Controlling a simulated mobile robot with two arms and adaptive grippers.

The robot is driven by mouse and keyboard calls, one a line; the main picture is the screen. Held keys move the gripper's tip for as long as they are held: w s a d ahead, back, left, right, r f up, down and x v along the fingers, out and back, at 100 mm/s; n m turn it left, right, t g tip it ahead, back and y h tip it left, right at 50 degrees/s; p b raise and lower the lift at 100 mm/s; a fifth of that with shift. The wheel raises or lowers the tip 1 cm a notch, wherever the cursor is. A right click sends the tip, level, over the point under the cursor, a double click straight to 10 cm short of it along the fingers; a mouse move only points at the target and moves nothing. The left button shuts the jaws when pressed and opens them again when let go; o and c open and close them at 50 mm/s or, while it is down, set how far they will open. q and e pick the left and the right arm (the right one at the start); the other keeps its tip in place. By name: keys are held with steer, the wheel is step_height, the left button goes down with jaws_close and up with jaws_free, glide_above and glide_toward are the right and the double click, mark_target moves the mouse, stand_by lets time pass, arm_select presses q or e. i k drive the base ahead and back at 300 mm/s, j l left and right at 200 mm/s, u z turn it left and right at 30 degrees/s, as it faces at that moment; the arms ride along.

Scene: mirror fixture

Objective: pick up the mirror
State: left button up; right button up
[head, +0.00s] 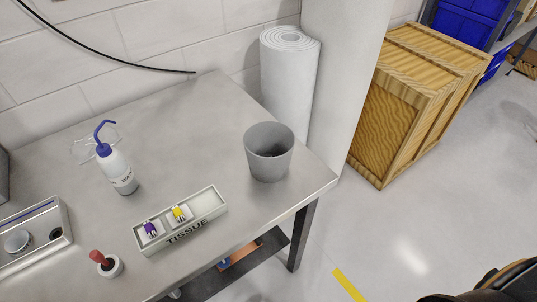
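I cannot make out a mirror for certain in the head view. A round silver disc (18,241) sits on a metal box-like unit (40,222) at the left edge of the table; I cannot tell what it is. Neither of my grippers is in view.
The grey metal table (190,110) carries a blue-capped wash bottle (118,168), clear goggles-like item (84,150), white tray marked TISSUE (208,204), red-topped item in a white holder (112,268) and grey bin (268,160). A white roll (288,80) and wooden crate (400,110) stand beyond.

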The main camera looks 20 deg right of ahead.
mark_target(19, 241)
steer(key=u, duration=1.55)
